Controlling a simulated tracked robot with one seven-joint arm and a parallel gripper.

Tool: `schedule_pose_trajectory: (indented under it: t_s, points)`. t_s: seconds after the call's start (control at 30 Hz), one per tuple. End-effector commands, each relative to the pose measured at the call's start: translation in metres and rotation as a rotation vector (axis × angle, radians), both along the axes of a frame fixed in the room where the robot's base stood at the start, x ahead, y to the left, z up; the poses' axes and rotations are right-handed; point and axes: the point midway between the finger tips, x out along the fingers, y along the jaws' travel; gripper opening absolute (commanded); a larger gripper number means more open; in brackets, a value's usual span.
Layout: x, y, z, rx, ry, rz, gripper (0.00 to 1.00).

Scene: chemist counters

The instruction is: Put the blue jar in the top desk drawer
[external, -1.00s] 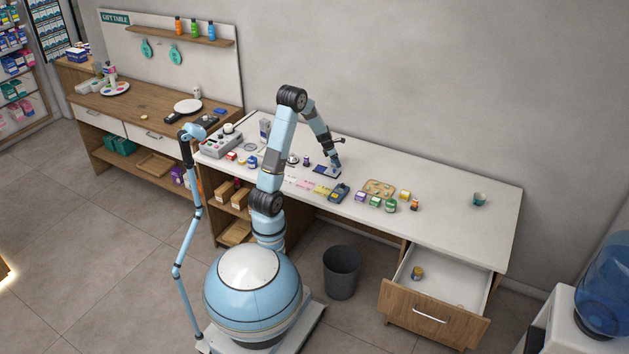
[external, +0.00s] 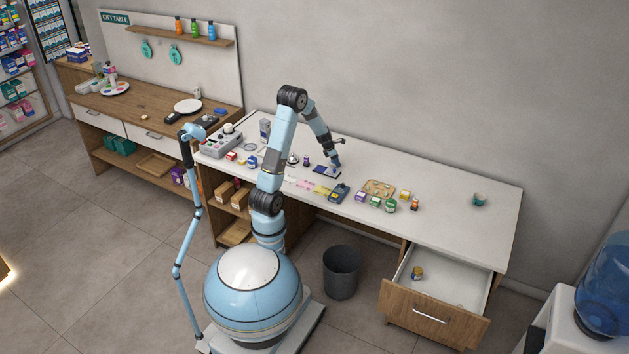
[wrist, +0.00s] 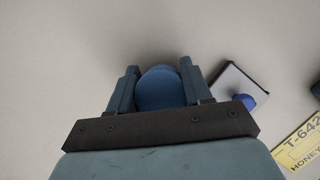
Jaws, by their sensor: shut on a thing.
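My gripper (external: 337,169) is low over the white desk, near its middle. In the wrist view my gripper (wrist: 157,92) is shut on a round blue thing (wrist: 160,88), the blue jar by its colour. The jar is hardly visible in the external view, and I cannot tell whether it touches the desk. The desk drawer (external: 430,313) at the right end of the desk is pulled open. A small jar with a yellowish lid (external: 417,272) is inside it.
A dark-edged pad (wrist: 235,85) with a small blue knob lies right of the jar. A yellow label card (wrist: 302,148) lies nearby. Several small coloured jars and a wooden tray (external: 379,187) stand right of my gripper. A teal cup (external: 479,199) stands far right, with bare desk around it.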

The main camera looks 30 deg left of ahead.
Motion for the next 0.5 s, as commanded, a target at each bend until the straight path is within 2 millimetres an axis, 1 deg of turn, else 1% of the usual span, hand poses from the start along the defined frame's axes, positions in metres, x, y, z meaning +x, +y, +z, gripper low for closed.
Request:
schedule_pose_trajectory:
  t_s: [0.17,0.27,0.37,0.47,0.5]
  points:
    - [0.000,0.000,0.001,0.000,0.000,0.000,0.14]
    - [0.000,0.000,0.005,0.000,-0.001,0.000,0.14]
    - [0.001,0.000,0.015,0.001,-0.004,-0.002,0.14]
    - [0.001,-0.001,0.032,0.001,-0.006,-0.001,0.14]
    - [-0.004,0.000,0.037,0.000,-0.003,-0.002,0.14]
